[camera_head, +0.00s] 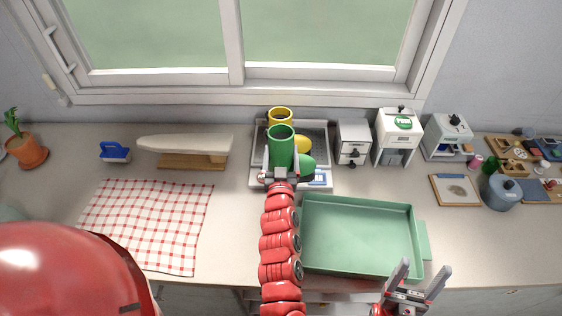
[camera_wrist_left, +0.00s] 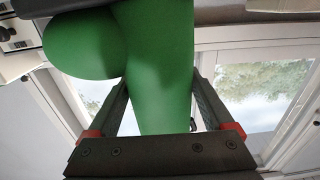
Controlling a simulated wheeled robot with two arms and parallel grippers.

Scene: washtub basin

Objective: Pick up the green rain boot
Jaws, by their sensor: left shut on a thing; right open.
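The green rain boot (camera_head: 281,145) stands upright at the tray near the window, with its toe pointing right. It fills the upper middle of the left wrist view (camera_wrist_left: 158,50). My left gripper (camera_head: 281,172) is shut on the boot's shaft, with one finger on each side (camera_wrist_left: 160,85). Whether the sole touches the tray is hidden. A yellow boot (camera_head: 280,114) stands right behind the green one, partly hidden by it. My right gripper (camera_head: 410,280) is open and empty at the lower right, in front of the green basin.
The grey boot tray (camera_head: 258,178) sits under the boots. A green basin (camera_head: 360,232) lies to the right in front. White machines (camera_head: 398,135) stand right of the tray. A small ironing board (camera_head: 185,144) and checked cloth (camera_head: 150,220) are on the left.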

